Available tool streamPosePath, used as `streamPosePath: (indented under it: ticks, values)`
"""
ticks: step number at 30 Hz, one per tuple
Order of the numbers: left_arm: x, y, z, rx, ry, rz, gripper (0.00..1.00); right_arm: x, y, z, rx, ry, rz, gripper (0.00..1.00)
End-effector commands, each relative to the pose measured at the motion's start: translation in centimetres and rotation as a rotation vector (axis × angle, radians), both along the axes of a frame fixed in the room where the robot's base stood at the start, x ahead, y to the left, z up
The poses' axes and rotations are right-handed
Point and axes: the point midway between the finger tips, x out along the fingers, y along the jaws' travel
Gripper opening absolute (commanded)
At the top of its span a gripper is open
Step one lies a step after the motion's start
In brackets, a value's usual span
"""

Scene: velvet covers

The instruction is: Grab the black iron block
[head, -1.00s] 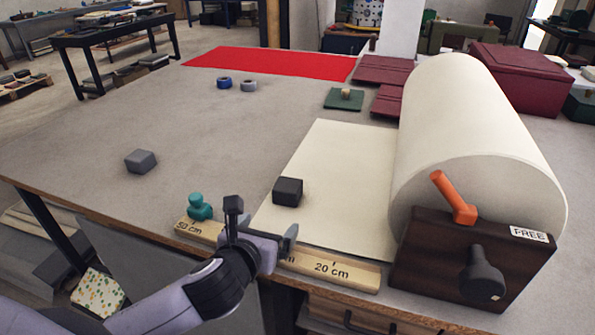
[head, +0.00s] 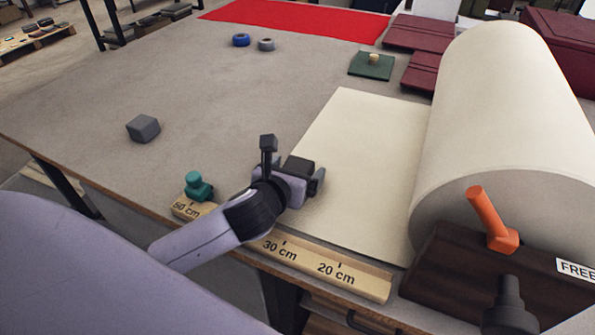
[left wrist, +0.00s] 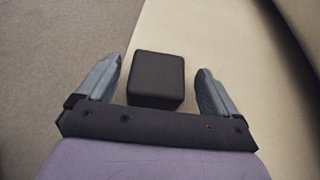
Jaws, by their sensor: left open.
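The black iron block (left wrist: 156,76) sits on the left part of the cream sheet in the left wrist view, between the two fingers of my left gripper (left wrist: 157,84). A gap shows on both sides of it, wider on the right. In the head view the block (head: 299,163) is partly hidden behind my left gripper (head: 302,180), which is open at the near left edge of the sheet. My right gripper is not in view.
The cream sheet (head: 365,150) runs from a large roll (head: 510,120) at the right, with an orange handle (head: 490,215). A wooden ruler (head: 340,270) lies along the front edge with a teal piece (head: 197,185). A grey block (head: 143,128) stands left; the table middle is clear.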

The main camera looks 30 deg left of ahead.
Motion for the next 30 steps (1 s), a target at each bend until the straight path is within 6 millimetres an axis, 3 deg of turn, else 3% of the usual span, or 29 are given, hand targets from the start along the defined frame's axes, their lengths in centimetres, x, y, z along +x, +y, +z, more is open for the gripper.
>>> streamPosePath:
  ticks: [6, 17, 26, 30]
  values:
    - [2.4, 0.5, -0.9, -0.001, 0.000, 0.000, 0.94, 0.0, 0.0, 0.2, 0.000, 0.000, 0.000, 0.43]
    - [3.0, 0.6, -1.2, 0.000, 0.000, -0.001, 0.94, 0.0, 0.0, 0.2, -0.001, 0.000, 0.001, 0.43]
    - [3.0, 0.6, -1.2, 0.000, 0.000, -0.001, 0.00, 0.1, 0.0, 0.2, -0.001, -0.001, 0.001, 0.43]
    - [3.1, 0.6, -0.8, 0.000, -0.009, -0.002, 0.00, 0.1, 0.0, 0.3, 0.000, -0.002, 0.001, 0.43]
